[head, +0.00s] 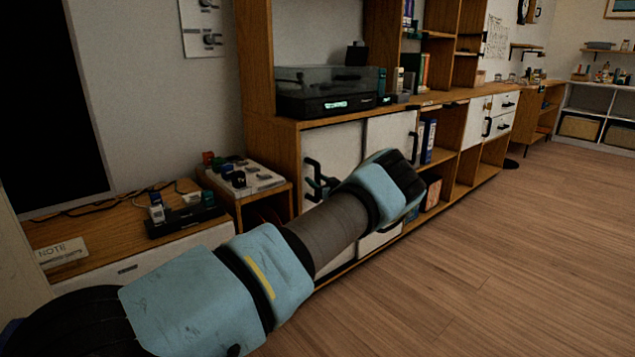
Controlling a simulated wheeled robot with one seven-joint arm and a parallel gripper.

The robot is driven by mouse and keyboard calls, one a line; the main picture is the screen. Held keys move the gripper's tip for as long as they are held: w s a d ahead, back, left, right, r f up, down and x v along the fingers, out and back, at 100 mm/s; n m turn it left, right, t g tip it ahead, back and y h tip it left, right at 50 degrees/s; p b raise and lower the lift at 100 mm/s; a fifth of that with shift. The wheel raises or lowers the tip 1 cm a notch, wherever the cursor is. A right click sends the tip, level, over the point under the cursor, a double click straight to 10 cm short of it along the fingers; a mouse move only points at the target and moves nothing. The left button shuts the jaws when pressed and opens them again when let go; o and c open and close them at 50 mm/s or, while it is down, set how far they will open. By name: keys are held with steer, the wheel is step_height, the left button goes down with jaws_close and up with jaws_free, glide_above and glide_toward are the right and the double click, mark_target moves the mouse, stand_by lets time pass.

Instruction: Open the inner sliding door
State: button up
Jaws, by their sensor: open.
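A low wooden cabinet has two pale sliding doors side by side, a left door (336,142) and a right door (388,132). Both look closed across the front; I cannot tell which one is the inner. The right door has a black upright bar handle (413,148) near its right edge. The left door has a black handle (311,171) near its left edge. Dark prongs beside that left handle look like the fingers of my gripper (324,183), open; whether they touch the handle is unclear. My arm hides the rest of the gripper and the lower doors.
A turntable with a clear lid (330,92) stands on the cabinet top. Open shelves with blue binders (429,140) are right of the doors. A small side table (262,196) with a device and a low desk (100,245) are at left. The wooden floor (500,260) is clear at right.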

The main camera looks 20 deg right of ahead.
steer(key=shift+c, duration=0.3)
jaws_close()
stand_by(1.1)
